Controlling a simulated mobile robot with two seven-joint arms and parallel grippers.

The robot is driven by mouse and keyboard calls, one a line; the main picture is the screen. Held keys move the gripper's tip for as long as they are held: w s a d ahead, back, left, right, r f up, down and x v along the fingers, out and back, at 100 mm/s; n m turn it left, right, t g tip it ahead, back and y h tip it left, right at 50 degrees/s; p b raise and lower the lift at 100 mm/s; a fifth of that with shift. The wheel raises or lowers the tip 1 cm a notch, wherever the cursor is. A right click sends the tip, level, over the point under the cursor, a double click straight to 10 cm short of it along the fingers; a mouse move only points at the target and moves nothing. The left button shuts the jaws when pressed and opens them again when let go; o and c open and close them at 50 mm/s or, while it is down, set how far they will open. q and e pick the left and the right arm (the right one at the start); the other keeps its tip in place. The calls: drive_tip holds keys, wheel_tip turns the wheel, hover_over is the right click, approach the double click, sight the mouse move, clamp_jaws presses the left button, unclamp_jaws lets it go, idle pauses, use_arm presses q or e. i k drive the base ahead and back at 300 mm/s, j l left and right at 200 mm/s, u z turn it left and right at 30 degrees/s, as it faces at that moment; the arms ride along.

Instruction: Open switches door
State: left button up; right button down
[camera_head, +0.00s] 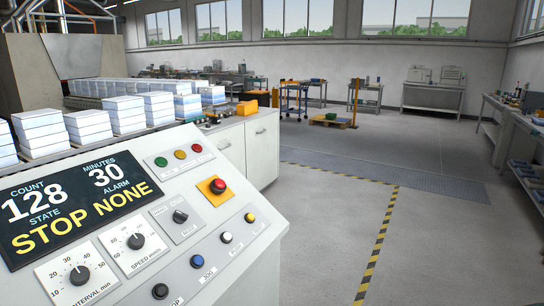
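No door labelled for switches can be made out. A slanted white control panel (225,216) fills the lower left, with knobs, push buttons and a red emergency stop button (218,186) on a yellow plate. Its dark display (72,207) reads count 128, minutes 30, state STOP, alarm NONE. Behind the panel's right edge, a white cabinet door (263,150) with a small handle looks shut. I cannot tell whether it is the switches door. Neither of my grippers is in view.
Stacks of white-blue blocks (127,115) stand in rows behind the panel. Grey floor (325,225) lies open to the right, crossed by a yellow-black striped line (378,245). Workbenches (520,130) line the right wall, and a blue cart (293,98) stands farther back.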

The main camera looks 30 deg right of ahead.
sight(261, 134)
drive_tip(key=z, duration=0.95)
drive_tip(key=i+l+z, duration=0.45)
drive_tip(key=i+l, duration=0.25)
drive_tip(key=l, duration=0.15)
drive_tip(key=i+l+z, duration=0.3)
drive_tip(key=i, duration=0.4)
drive_tip(key=i+l+z, duration=0.1)
drive_tip(key=i+z, duration=0.2)
drive_tip(key=i, duration=0.35)
drive_tip(key=i+u, duration=0.4)
drive_tip(key=i, duration=0.35)
drive_tip(key=i+l+u, duration=0.15)
drive_tip(key=i+u, duration=0.25)
drive_tip(key=i, duration=0.3)
drive_tip(key=i+u, duration=0.3)
drive_tip(key=i, duration=0.5)
drive_tip(key=i+u, duration=0.25)
drive_tip(key=i, duration=0.5)
drive_tip(key=i+l+u, duration=0.15)
drive_tip(key=i, duration=1.5)
drive_tip(key=i+u, duration=0.15)
drive_tip(key=i, duration=0.5)
drive_tip(key=i+l+u, duration=0.15)
drive_tip(key=i, duration=0.5)
